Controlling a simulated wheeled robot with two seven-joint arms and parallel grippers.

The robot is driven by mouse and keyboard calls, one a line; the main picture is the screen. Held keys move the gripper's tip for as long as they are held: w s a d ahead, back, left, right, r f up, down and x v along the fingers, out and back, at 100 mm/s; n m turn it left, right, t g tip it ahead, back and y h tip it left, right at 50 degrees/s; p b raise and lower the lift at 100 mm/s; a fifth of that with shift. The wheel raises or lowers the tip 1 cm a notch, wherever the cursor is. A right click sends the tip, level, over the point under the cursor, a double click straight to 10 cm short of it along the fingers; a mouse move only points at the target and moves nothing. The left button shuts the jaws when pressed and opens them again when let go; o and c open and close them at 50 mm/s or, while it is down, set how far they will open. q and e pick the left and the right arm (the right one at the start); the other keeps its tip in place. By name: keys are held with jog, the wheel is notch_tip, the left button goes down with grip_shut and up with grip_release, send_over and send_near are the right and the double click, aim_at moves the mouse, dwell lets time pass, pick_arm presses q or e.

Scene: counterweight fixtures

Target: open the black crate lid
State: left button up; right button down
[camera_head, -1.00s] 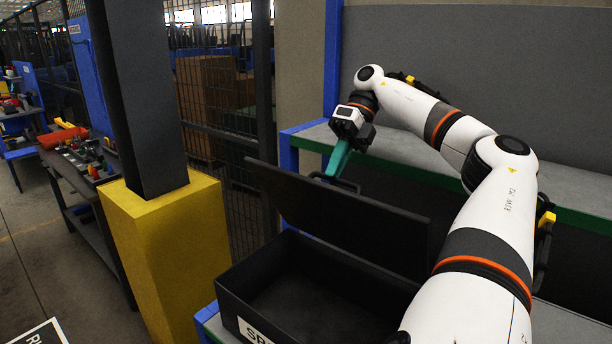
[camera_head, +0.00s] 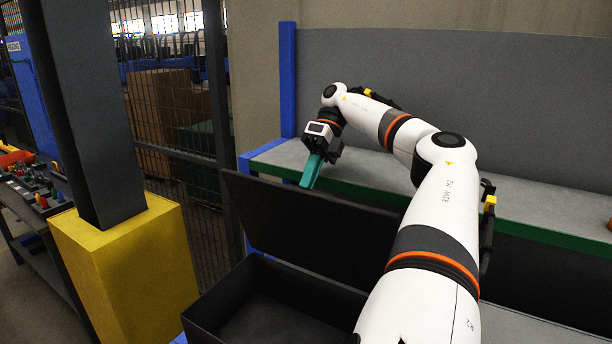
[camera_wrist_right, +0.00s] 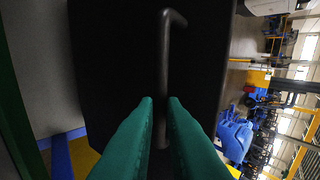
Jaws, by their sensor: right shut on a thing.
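The black crate (camera_head: 208,312) stands open at the bottom of the head view, its dark inside showing. Its lid (camera_head: 300,222) is raised steeply above the crate's back edge. My right gripper (camera_head: 309,180) is at the lid's upper edge, with its green fingers reaching down behind it. In the right wrist view, my right gripper (camera_wrist_right: 160,102) has its two green fingers on either side of the lid's dark bar handle (camera_wrist_right: 165,62), shut on it. The handle is hidden in the head view. My left gripper is out of view.
A grey shelf with a green front edge (camera_head: 370,190) runs behind the lid, under a grey back panel (camera_head: 450,90). A yellow post base (camera_head: 130,265) with a dark column stands left of the crate. A mesh fence (camera_head: 175,110) is beyond.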

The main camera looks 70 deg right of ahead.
jog(key=c, duration=1.7)
grip_release()
jog(key=shift+s+d+f+g, duration=0.1)
jog(key=shift+d+f+g, duration=0.05)
jog(key=shift+f, duration=0.45)
jog(key=shift+s+d+f+g, duration=0.1)
jog(key=shift+f+g, duration=0.05)
jog(key=shift+f, duration=0.4)
jog(key=shift+o, duration=1)
jog(key=shift+d+f, duration=0.3)
jog(key=shift+d, duration=0.55)
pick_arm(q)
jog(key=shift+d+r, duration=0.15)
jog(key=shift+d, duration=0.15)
pick_arm(e)
jog(key=shift+w+a+r, duration=0.1)
jog(key=shift+r, duration=0.3)
